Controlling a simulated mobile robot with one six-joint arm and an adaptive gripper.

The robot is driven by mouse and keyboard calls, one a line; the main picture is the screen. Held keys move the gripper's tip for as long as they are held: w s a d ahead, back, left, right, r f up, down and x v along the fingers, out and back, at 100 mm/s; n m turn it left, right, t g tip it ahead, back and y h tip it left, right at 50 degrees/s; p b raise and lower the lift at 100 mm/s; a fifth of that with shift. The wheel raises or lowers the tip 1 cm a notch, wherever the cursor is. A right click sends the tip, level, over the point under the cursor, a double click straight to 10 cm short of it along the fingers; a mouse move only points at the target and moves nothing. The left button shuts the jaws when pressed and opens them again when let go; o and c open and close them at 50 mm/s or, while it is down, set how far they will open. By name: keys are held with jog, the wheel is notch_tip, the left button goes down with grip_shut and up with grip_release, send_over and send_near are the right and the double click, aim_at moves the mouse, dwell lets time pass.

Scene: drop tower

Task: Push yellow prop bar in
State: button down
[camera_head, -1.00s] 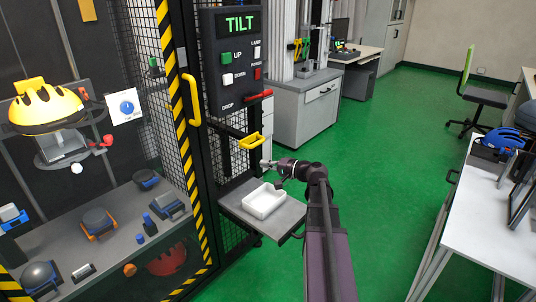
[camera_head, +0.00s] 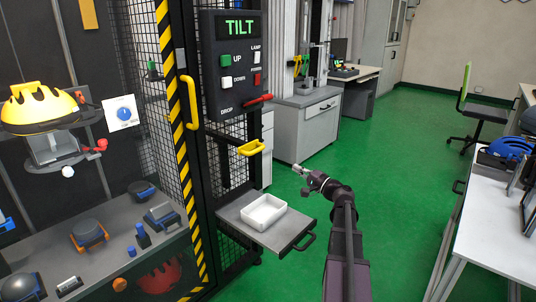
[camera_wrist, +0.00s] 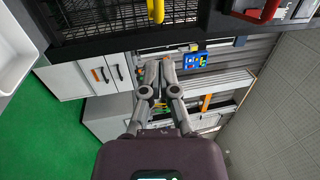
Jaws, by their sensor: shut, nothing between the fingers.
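The yellow prop bar (camera_head: 251,147) is a short loop-shaped handle on the tower's front frame, below the control panel. It sticks out from the frame in the head view.
A grey shelf (camera_head: 296,228) with a white tray (camera_head: 263,212) juts out below the bar. A yellow door handle (camera_head: 191,102) is to the left.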

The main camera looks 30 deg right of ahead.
jog(key=shift+w, duration=0.1)
jog(key=p, duration=0.3)
send_near(255, 146)
notch_tip(255, 146, up, 2)
jog(key=w+a, duration=0.1)
jog(key=w, duration=0.1)
jog(key=shift+w+a, duration=0.15)
jog(key=shift+w, duration=0.1)
dwell(0.5)
jog(key=x, duration=0.4)
jog(key=f+x, duration=0.1)
jog(key=x, duration=0.1)
jog(key=shift+w+a, duration=0.15)
jog(key=shift+w, duration=0.3)
jog(key=shift+s+f+b, duration=0.15)
jog(key=shift+s+b, duration=0.15)
jog(key=shift+s, duration=0.1)
jog(key=b+v, duration=0.2)
jog(key=v, duration=1.1)
jog(key=shift+s+d, duration=0.25)
jog(key=shift+s, duration=0.05)
